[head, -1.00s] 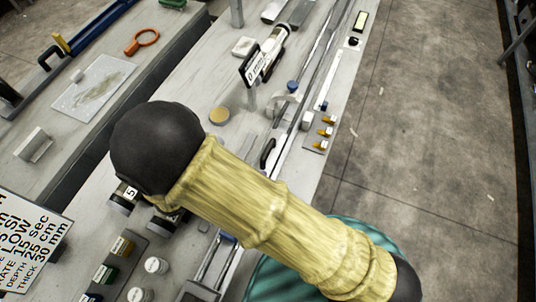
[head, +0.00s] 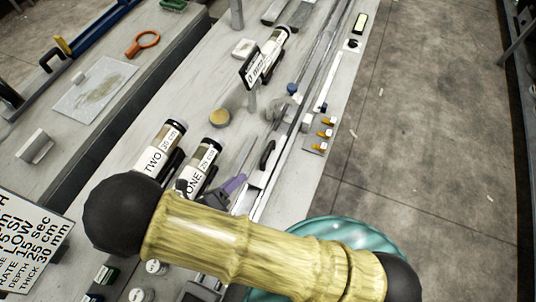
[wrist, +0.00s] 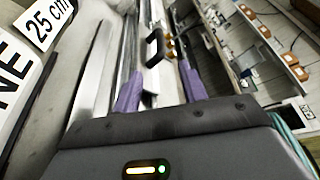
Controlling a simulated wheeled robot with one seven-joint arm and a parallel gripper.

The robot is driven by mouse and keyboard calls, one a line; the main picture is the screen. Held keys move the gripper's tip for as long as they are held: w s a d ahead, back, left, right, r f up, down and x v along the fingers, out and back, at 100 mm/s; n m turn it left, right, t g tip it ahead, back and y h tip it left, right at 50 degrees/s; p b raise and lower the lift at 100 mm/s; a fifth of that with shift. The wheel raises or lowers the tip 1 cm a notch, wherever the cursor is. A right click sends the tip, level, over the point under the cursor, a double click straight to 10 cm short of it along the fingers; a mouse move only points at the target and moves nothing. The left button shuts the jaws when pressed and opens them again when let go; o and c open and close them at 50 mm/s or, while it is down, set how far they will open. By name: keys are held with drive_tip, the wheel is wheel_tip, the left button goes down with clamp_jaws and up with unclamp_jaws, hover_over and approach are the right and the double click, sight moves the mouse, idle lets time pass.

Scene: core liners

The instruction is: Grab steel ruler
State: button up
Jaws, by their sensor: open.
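My gripper (head: 236,182) shows in the head view as purple fingers beside the core tube labelled ONE, partly hidden by my arm. In the wrist view its two purple fingers (wrist: 160,88) stand apart with nothing held between them. A flat, thin grey metal strip (wrist: 93,72) lies on the bench left of the left finger and looks like the steel ruler; I can read no markings on it. Long metal rails (wrist: 127,50) run ahead beside the strip. A black handle (wrist: 154,48) stands beyond the gap between the fingers.
Core tubes TWO (head: 160,147) and ONE (head: 199,166) lie left of my gripper. Small orange-topped pieces (head: 325,134) sit near the bench's right edge. Open floor (head: 430,130) lies to the right.

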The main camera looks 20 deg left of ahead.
sight(264, 155)
drive_tip(key=p+x, duration=0.1)
drive_tip(key=x, duration=0.7)
drive_tip(key=shift+p, duration=0.3)
drive_tip(key=p+x, duration=0.2)
drive_tip(key=x, duration=0.3)
drive_tip(key=shift+w, duration=0.1)
drive_tip(key=shift+c, duration=0.2)
clamp_jaws()
